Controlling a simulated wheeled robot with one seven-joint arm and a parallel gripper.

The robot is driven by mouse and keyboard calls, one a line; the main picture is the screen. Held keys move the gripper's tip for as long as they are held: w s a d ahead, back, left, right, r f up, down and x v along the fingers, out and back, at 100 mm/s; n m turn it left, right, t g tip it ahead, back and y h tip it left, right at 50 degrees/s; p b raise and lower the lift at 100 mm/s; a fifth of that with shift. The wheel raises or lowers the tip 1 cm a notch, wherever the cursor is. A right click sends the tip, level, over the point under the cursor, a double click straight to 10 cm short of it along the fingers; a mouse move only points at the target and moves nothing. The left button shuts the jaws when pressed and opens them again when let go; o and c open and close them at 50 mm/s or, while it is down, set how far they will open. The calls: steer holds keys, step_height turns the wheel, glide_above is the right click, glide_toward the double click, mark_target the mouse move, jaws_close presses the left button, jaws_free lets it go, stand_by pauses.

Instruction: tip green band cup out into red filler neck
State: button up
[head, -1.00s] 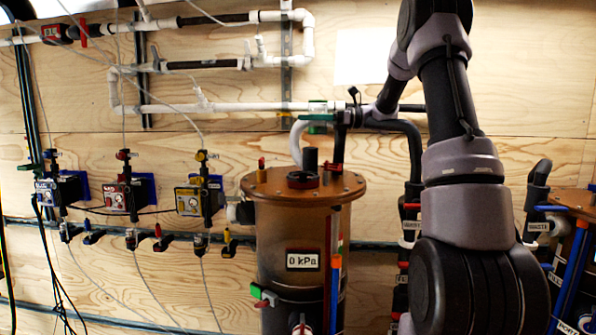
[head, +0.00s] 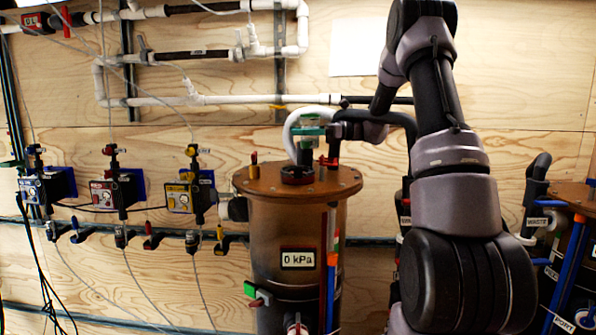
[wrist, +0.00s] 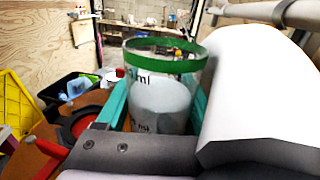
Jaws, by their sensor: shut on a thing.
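The clear cup with the green band (wrist: 165,50) stands between the teal fingers of my gripper (wrist: 160,112) in the wrist view. Its lower part holds a pale grey content, and it looks about upright there. In the head view my gripper (head: 311,132) is shut on the cup (head: 312,119), a little above the tank's top. The red filler neck (head: 298,174) is a dark opening with a red ring on that top, below the gripper. The neck also shows in the wrist view (wrist: 86,124), left of and below the cup, apart from it.
The brown tank lid (head: 260,182) has a small red-and-yellow valve (head: 254,158) at its left and a red-handled fitting (head: 329,162) at its right. A white hose (head: 291,128) curves behind the gripper. Pumps (head: 180,197) line the wall to the left.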

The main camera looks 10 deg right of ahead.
steer(key=shift+s+a+f+n+t+h, duration=0.15)
steer(key=shift+s+a+f+n+h, duration=0.25)
steer(key=shift+n, duration=0.55)
steer(key=shift+s+a+f+n+t+h, duration=0.15)
steer(key=shift+s+n+h, duration=0.4)
steer(key=shift+n, duration=0.35)
steer(key=shift+s+a+f+n+t+h, duration=0.1)
steer(key=shift+s+a+f+n+h, duration=0.15)
steer(key=shift+s+n+h, duration=0.5)
steer(key=shift+w+a+n+y, duration=0.1)
steer(key=shift+w+n+y, duration=0.1)
steer(key=shift+n+y, duration=0.1)
steer(key=shift+f+n+h, duration=0.15)
steer(key=shift+n+h, duration=0.25)
steer(key=shift+n, duration=0.2)
steer(key=shift+w+f+n+t+h, duration=0.15)
steer(key=shift+f+n+t+h, duration=0.25)
steer(key=shift+n+t, duration=0.3)
steer(key=shift+f+n+t+h+p, duration=0.3)
steer(key=shift+f+n+h+p, duration=0.25)
steer(key=shift+n, duration=0.45)
stand_by(1.3)
steer(key=shift+s+a+r+n+t+p, duration=0.1)
steer(key=shift+s+r+n+t+p, duration=0.2)
steer(key=shift+n+p, duration=0.25)
stand_by(1.0)
